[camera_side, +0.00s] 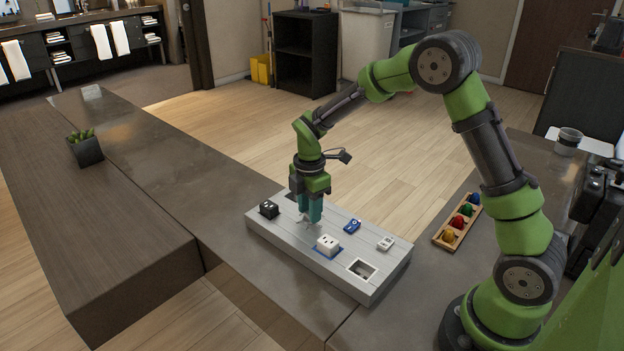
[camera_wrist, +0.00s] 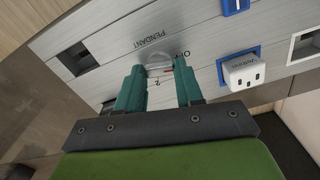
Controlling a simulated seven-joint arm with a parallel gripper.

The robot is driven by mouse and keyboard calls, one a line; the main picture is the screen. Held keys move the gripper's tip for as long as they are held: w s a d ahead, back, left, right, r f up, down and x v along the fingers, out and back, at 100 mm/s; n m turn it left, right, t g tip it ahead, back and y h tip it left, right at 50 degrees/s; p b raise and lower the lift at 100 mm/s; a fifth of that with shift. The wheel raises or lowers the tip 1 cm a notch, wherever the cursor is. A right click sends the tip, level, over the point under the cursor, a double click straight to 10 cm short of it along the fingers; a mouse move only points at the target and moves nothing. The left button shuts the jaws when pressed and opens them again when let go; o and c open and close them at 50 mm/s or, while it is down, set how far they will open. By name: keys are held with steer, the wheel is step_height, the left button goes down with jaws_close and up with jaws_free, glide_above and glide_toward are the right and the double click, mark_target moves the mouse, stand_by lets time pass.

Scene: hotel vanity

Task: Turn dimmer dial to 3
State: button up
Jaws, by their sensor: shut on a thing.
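The dimmer dial (camera_wrist: 158,62) is a pale, round knob on the grey panel (camera_side: 291,238). In the wrist view it sits between my two teal fingertips, below the printed word PENDANT. The letters OFF are at its right and a 2 is below it. A small red mark shows at its lower right edge; I cannot tell exactly which setting it points to, and no 3 is readable. My gripper (camera_wrist: 160,78) is shut on the dial. In the side view my gripper (camera_side: 310,218) points down at the panel and mostly hides the dial.
The panel also holds a black block (camera_side: 268,208), a white outlet (camera_side: 327,243) on blue, a blue switch (camera_side: 352,225), a small white device (camera_side: 386,243) and an open recess (camera_side: 362,268). A wooden tray (camera_side: 439,239) of coloured pieces lies at right.

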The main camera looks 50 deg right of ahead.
steer(key=m, duration=0.4)
steer(key=shift+m, duration=0.3)
steer(key=m, duration=1.2)
steer(key=shift+m, duration=0.3)
steer(key=m, duration=0.3)
steer(key=shift+m, duration=0.3)
steer(key=m, duration=0.4)
steer(key=shift+m, duration=0.3)
steer(key=m, duration=0.4)
steer(key=shift+m, duration=1.9)
